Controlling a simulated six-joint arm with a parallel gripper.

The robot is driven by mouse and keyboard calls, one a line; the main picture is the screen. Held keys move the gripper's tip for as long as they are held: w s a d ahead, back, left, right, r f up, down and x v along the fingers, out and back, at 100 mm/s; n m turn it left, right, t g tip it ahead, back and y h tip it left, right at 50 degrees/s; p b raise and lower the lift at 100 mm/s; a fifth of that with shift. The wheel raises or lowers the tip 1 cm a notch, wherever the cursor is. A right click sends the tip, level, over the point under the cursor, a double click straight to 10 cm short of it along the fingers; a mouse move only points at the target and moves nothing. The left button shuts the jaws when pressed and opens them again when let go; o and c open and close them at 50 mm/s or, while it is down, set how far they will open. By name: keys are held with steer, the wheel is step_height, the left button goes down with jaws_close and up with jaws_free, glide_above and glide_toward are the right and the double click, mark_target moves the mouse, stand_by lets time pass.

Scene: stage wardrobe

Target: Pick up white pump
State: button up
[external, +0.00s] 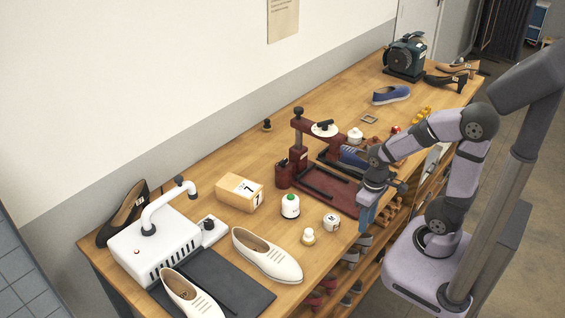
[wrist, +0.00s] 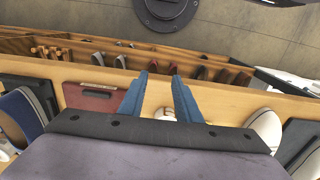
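Two white low shoes lie at the front of the bench in the external view; I take them as the white pump but cannot tell which one is meant. One white shoe (external: 268,255) lies beside the dark mat, the other white shoe (external: 190,294) lies partly on it, cut off by the frame. In the wrist view a white shoe (wrist: 265,127) shows at the right, partly hidden by my gripper body. My gripper (external: 367,216) points down at the bench's front edge, right of the shoes and apart from them. Its blue fingers (wrist: 160,75) are apart with nothing held between them.
The dark red press (external: 335,193) stands beside my gripper. A white jar (external: 331,222), a small white bottle (external: 308,237), a green-capped container (external: 290,206) and a numbered wooden block (external: 239,192) stand near the shoes. Shelves lie below the front edge.

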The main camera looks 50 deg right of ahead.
steer(key=o, duration=0.8)
steer(key=shift+o, duration=0.2)
steer(key=shift+r, duration=0.1)
